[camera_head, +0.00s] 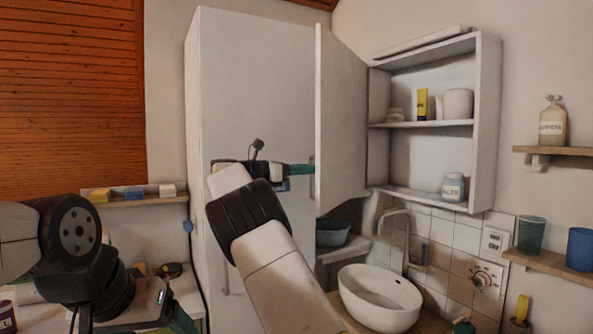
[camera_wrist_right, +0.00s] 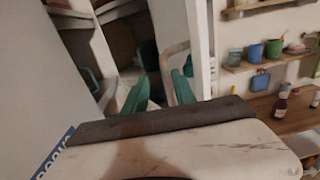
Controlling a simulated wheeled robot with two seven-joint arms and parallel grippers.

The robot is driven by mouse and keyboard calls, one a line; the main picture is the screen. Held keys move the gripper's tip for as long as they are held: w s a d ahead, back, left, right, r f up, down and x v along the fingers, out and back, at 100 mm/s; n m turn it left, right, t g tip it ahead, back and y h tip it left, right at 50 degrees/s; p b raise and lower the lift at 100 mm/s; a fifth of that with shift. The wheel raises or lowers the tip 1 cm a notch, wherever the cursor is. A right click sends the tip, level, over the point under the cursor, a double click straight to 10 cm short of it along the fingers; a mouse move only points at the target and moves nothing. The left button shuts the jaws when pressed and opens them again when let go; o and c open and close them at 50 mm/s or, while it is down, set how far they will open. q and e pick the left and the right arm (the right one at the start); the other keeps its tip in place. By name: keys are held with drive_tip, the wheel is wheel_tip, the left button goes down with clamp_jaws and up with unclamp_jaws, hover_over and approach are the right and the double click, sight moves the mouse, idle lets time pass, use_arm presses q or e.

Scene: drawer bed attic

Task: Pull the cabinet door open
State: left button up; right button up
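The white wall cabinet (camera_head: 487,125) stands open in the head view, its shelves showing. Its door (camera_head: 341,120) is swung out to the left on the cabinet's left side. My right gripper (camera_head: 302,170) is at the door's lower outer edge, its teal fingers partly hidden there. In the right wrist view the two teal fingers (camera_wrist_right: 158,92) are apart, with a pale bar-shaped handle (camera_wrist_right: 164,62) running between or just beyond them; contact is unclear. My left gripper is low at the left of the head view, its fingers mostly hidden or out of frame.
A tall white cupboard (camera_head: 250,85) stands behind my right arm. A white basin (camera_head: 381,298) sits below the wall cabinet. Shelves at the right hold a bottle (camera_head: 552,124) and cups (camera_head: 531,235).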

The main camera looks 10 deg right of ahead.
drive_tip(key=v, duration=0.8)
idle(0.4)
